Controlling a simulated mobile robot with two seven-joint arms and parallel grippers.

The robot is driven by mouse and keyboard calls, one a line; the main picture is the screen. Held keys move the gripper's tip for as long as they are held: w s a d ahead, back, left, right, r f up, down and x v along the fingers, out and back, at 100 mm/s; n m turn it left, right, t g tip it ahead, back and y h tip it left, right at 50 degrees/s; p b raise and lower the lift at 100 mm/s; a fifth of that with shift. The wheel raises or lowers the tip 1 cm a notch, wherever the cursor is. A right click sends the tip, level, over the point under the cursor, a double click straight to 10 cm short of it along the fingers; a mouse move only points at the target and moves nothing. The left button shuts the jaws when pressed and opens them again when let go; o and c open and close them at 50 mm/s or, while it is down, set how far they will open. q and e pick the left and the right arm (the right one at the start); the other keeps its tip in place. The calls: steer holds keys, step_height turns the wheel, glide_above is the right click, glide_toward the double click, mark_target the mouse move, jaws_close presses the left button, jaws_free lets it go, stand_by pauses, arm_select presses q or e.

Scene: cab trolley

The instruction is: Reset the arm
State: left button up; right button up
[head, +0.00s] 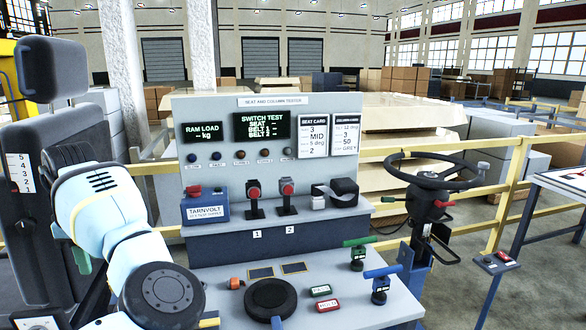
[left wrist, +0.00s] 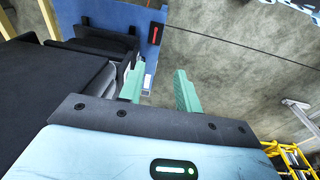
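My left arm comes in from the lower left in the head view, light blue and white with dark joint caps. Its left gripper (head: 82,259) is mostly hidden behind the arm; a green finger shows beside the black seat. In the left wrist view the left gripper (left wrist: 160,72) has two green fingers standing apart, with nothing seen between them. The gripper is open. My right gripper is not seen in either view.
The black seat (head: 42,95) stands close to my left arm. The grey test bench (head: 215,255) is to its right, with switches, signs and a black round pad (head: 270,298). A steering wheel (head: 437,170) stands at the right. Yellow rails (head: 510,160) run behind.

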arm_select(q)
steer(key=a+f+m+t+y, duration=0.1)
steer(key=a+f+m+y, duration=0.25)
steer(key=f, duration=0.35)
steer(key=a+f+m+t+y, duration=0.1)
steer(key=a+f+m+y, duration=0.15)
steer(key=a+f, duration=0.4)
steer(key=s+d+f+m+t+y, duration=0.1)
steer(key=d+f+m+t, duration=0.1)
steer(key=d+f+m, duration=0.3)
steer(key=s+d+f+m+t, duration=0.1)
steer(key=f+m+t, duration=0.15)
steer(key=f, duration=0.45)
steer(key=s+d+f+m+t+h, duration=0.3)
steer(key=s+d+f+m+h, duration=0.3)
steer(key=s+d+f, duration=0.55)
steer(key=s+d+f+m+h, duration=0.2)
steer(key=s+d, duration=0.5)
steer(key=s+d+f+m+h, duration=0.2)
steer(key=s+d, duration=0.5)
steer(key=d, duration=0.1)
steer(key=shift+d+f, duration=0.2)
steer(key=shift+f, duration=0.15)
